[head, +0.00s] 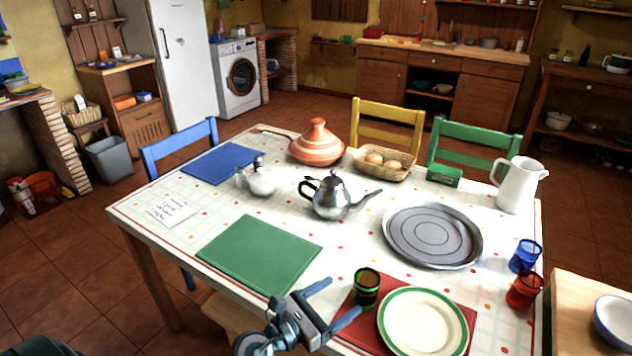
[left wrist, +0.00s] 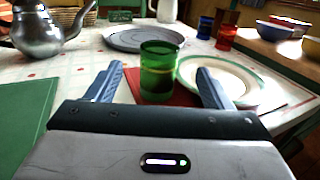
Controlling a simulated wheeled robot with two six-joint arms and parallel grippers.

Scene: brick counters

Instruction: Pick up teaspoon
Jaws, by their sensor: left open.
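I cannot make out a teaspoon in either view. My left gripper (head: 342,299) is open and empty at the table's near edge, its fingers pointing over the tabletop. A green glass (head: 366,290) stands upright on the red placemat (head: 352,322), just beyond the fingertips. In the left wrist view the green glass (left wrist: 158,75) appears between the two fingers, with a gap on each side. A white plate with a green rim (head: 423,322) lies on the same placemat, right of the glass. My right gripper is not in view.
The table (head: 190,245) also holds a green placemat (head: 260,253), a metal teapot (head: 332,197), a round grey tray (head: 433,235), a tagine (head: 317,145), an egg basket (head: 384,163), a white jug (head: 517,186), and blue (head: 525,256) and red (head: 524,289) glasses.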

